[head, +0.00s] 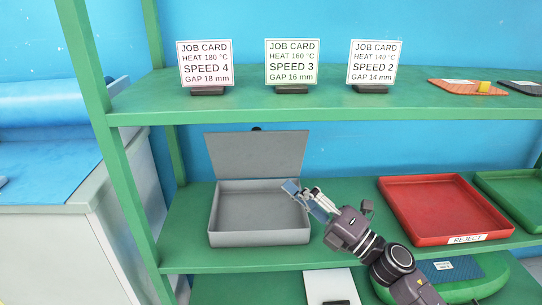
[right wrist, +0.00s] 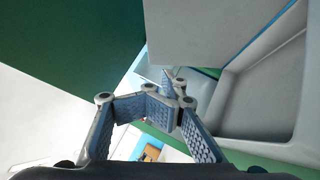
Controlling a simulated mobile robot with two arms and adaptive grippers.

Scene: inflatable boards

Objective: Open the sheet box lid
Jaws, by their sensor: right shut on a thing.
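The grey sheet box (head: 260,236) stands on the middle shelf. Its lid (head: 256,154) is raised at the back and stands about upright, so the empty-looking inside shows. My right gripper (head: 291,187) reaches in from the lower right, its fingertips over the box's right rear part, close to the lid's lower right corner. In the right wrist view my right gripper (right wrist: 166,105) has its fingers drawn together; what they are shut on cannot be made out. The lid (right wrist: 200,30) and box (right wrist: 265,95) show just beyond. My left gripper is not in view.
A red reject tray (head: 440,205) stands to the right on the same shelf, with a green tray (head: 515,197) beyond it. Several job cards stand on the upper shelf (head: 320,104). The green shelf post (head: 100,90) is left of the box.

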